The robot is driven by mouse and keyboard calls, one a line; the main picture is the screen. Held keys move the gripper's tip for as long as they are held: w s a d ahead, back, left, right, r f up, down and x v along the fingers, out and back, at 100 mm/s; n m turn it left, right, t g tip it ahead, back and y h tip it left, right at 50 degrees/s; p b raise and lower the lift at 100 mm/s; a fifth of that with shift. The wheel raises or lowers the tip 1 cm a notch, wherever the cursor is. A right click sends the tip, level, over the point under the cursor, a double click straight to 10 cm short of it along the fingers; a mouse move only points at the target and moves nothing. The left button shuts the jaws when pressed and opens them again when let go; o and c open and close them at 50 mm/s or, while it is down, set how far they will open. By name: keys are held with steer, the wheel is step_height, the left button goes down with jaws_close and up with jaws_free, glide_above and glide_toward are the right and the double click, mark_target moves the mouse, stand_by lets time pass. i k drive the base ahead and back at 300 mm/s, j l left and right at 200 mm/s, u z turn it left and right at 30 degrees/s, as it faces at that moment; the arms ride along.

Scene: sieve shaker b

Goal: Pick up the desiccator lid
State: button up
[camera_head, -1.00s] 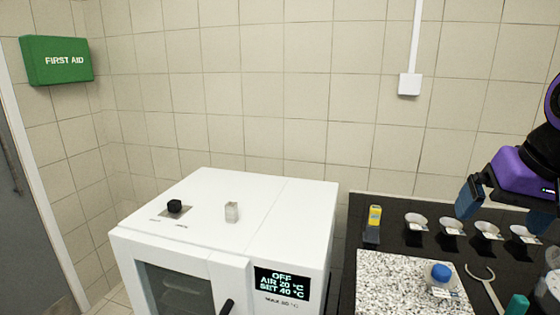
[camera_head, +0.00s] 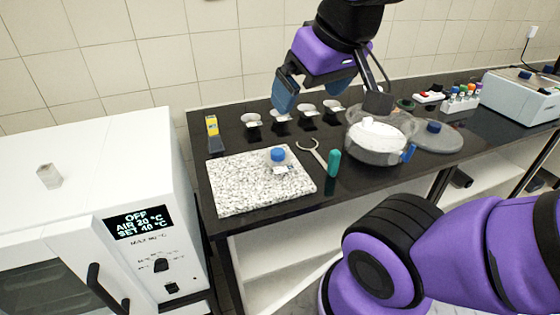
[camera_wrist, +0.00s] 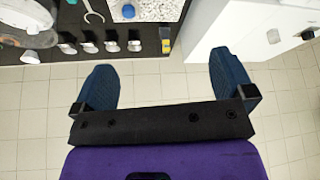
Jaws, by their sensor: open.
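The desiccator lid (camera_head: 446,141) is a grey, see-through disc with a dark blue knob. It lies on the black bench, right of the glass desiccator bowl (camera_head: 366,152), which has a white plate inside and a blue tap at its side. My gripper (camera_head: 330,98) is open and empty, above the back of the bench and left of the lid, well apart from it. Part of the glass bowl (camera_wrist: 25,22) shows at the top left there. I cannot make out the lid there.
A speckled stone slab (camera_head: 235,190) carries a blue-capped jar (camera_head: 278,156). Several small dishes stand behind it. Metal tongs (camera_head: 312,152) and a teal-handled tool (camera_head: 334,163) lie left of the bowl. A rack of coloured caps (camera_head: 461,103) stands behind the lid. A white oven (camera_head: 75,190) is at left.

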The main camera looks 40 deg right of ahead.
mark_target(434, 134)
steer(key=z, duration=2)
